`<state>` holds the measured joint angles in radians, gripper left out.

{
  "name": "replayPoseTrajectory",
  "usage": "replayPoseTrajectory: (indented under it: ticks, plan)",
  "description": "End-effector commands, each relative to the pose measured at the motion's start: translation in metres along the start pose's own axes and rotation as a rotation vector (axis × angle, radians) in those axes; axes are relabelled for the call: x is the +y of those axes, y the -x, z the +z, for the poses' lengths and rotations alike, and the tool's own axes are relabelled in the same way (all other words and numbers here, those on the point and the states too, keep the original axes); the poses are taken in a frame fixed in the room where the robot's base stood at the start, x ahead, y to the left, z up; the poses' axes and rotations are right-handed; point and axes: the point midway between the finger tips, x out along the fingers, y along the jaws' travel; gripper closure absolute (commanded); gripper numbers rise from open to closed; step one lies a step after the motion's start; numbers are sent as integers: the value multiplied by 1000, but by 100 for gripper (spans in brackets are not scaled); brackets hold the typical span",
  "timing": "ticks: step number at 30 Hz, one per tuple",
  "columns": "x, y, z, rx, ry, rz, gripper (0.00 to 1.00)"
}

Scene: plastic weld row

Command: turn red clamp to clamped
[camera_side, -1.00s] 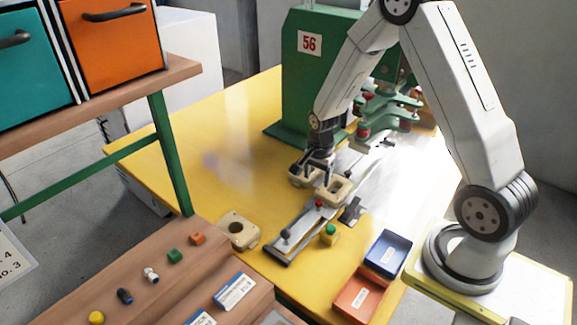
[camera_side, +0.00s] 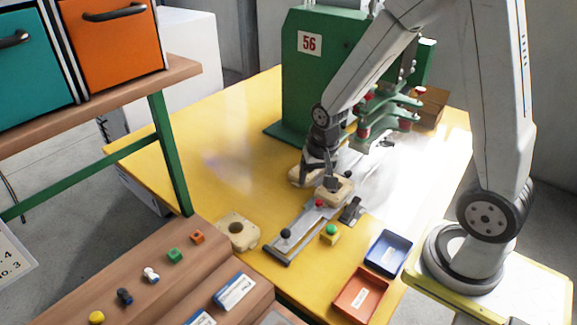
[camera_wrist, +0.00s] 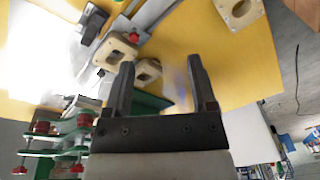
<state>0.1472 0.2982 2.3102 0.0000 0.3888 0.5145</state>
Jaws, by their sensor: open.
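The red clamp's red knob (camera_side: 318,203) sits on the grey rail fixture (camera_side: 290,240), at the front of a cream block (camera_side: 340,194). The knob also shows in the wrist view (camera_wrist: 133,37), at the upper left beyond my fingertips. Whether the clamp is on or off cannot be told. My gripper (camera_side: 318,176) is open and empty, above and behind the knob, near the cream blocks. In the wrist view its two fingers (camera_wrist: 161,62) are wide apart. A second cream block (camera_wrist: 147,70) shows close to the left finger and is partly hidden by it.
A green press marked 56 (camera_side: 310,80) stands behind. A black knob (camera_side: 286,234) is on the rail's front end. A green button on a yellow box (camera_side: 330,235), a blue tray (camera_side: 388,252) and an orange tray (camera_side: 360,295) lie in front.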

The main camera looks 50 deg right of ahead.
Motion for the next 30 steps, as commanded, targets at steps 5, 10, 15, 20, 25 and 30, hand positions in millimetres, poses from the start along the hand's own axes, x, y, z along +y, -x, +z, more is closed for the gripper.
replayPoseTrajectory:
  ticks: [5, 10, 15, 20, 25, 30]
  plan:
    - [-4, 12, 16, 17, 142, -14, 27]
    - [-6, 22, 31, 32, 279, -25, 27]
    - [-7, 31, 46, 48, 414, -35, 27]
    - [-7, 38, 59, 61, 529, -42, 27]
    - [-7, 42, 68, 73, 614, -47, 27]
    - [-6, 44, 72, 78, 653, -49, 27]
